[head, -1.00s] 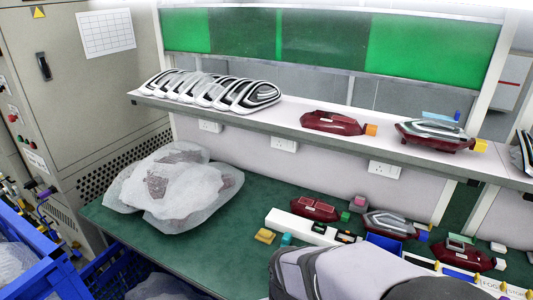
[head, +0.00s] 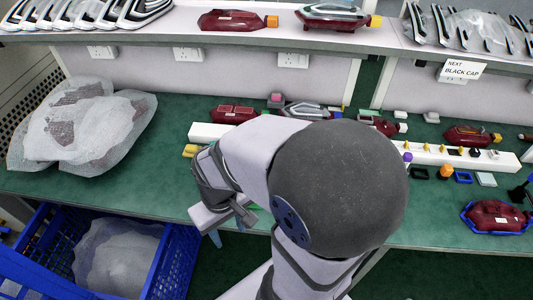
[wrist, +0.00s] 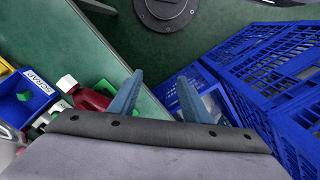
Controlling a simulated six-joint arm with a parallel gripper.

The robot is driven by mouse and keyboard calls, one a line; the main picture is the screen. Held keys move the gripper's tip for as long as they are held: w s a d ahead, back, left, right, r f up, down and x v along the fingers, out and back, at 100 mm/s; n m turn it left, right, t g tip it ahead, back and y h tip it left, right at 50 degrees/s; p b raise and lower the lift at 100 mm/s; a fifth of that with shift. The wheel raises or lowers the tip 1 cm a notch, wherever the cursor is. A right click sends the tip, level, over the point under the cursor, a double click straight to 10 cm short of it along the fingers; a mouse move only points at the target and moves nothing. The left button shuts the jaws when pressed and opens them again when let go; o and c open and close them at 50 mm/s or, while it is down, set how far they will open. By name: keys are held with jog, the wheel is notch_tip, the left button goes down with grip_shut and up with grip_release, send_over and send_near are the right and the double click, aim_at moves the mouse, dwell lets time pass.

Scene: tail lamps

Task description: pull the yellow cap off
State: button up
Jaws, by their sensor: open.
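In the head view, a dark red tail lamp with a yellow cap (head: 376,22) sits on the upper shelf. Another red lamp at the right of the bench has a yellow cap (head: 496,137) at its right end. An orange cap (head: 271,21) is on the left shelf lamp (head: 230,20). My gripper (head: 229,228) hangs over the bench's front edge, apart from these lamps. In the wrist view my gripper (wrist: 157,98) has its blue fingers spread, with nothing between them. A red lamp with a white cap (wrist: 67,84) lies left of the fingers.
Blue crates (head: 177,268) stand below the bench front at left. A bagged bundle (head: 80,125) lies at the bench's left. A white rack (head: 500,160) holds small parts. A sign (head: 462,70) reads "NEXT BLACK CAP". A blue bin (wrist: 35,80) is labelled "SCRAP".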

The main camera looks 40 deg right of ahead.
jog(key=w+d+m+t+h+p, duration=0.1)
jog(key=w+d+m+p, duration=0.1)
jog(key=w, duration=0.7)
jog(key=w+d+m+t+h+p, duration=0.1)
jog(key=w+d+m+p, duration=0.2)
jog(key=w+d+m, duration=0.2)
jog(key=w+m, duration=0.2)
jog(key=w, duration=0.2)
jog(key=shift+d+f, duration=0.1)
jog(key=shift+p+x, duration=0.4)
jog(key=shift+x, duration=3.2)
